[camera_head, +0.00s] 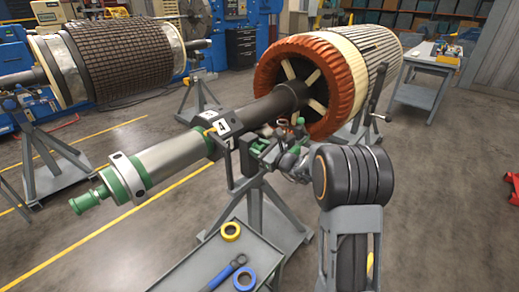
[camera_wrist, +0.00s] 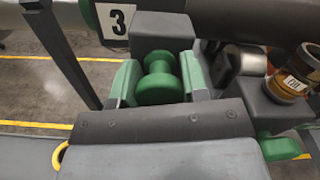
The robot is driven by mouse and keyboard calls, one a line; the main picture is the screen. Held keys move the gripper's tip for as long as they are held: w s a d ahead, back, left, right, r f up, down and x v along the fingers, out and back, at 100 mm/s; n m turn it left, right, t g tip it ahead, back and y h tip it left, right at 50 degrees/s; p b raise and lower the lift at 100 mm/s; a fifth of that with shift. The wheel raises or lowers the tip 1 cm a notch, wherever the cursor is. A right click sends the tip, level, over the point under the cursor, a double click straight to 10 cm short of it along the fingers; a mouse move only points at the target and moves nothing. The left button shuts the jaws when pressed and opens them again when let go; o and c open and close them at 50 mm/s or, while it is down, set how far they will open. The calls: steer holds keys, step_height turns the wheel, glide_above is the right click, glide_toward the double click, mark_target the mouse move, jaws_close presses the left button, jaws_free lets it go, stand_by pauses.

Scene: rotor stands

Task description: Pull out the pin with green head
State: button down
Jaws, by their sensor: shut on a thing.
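The pin with the green head (camera_wrist: 158,88) shows in the middle of the wrist view, in front of a grey block (camera_wrist: 163,32) on the stand, beside a label with the number 3 (camera_wrist: 117,18). My gripper (camera_wrist: 160,82) has its green-padded fingers on either side of the head and is shut on it. The pin's shaft is hidden. In the head view my gripper (camera_head: 262,147) is at the top of the grey rotor stand (camera_head: 252,190), under the shaft. The pin cannot be made out clearly there.
A long rotor (camera_head: 335,75) with a green-ended shaft (camera_head: 150,165) lies across the stand, close above my gripper. Below is a grey cart (camera_head: 205,262) with yellow tape (camera_head: 231,231) and blue tape (camera_head: 244,279). Another green part (camera_wrist: 280,149) and an amber cylinder (camera_wrist: 293,75) are close on the right.

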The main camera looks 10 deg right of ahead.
steer(key=b+v, duration=0.1)
steer(key=v, duration=0.2)
steer(key=shift+s+d, duration=0.2)
steer(key=c, duration=1)
jaws_free()
steer(key=shift+c, duration=0.2)
steer(key=shift+o, duration=0.7)
steer(key=shift+s+d, duration=0.1)
steer(key=shift+d, duration=0.05)
steer(key=shift+o, duration=1.4)
steer(key=b+v, duration=0.1)
steer(key=v, duration=1.2)
steer(key=shift+s, duration=0.25)
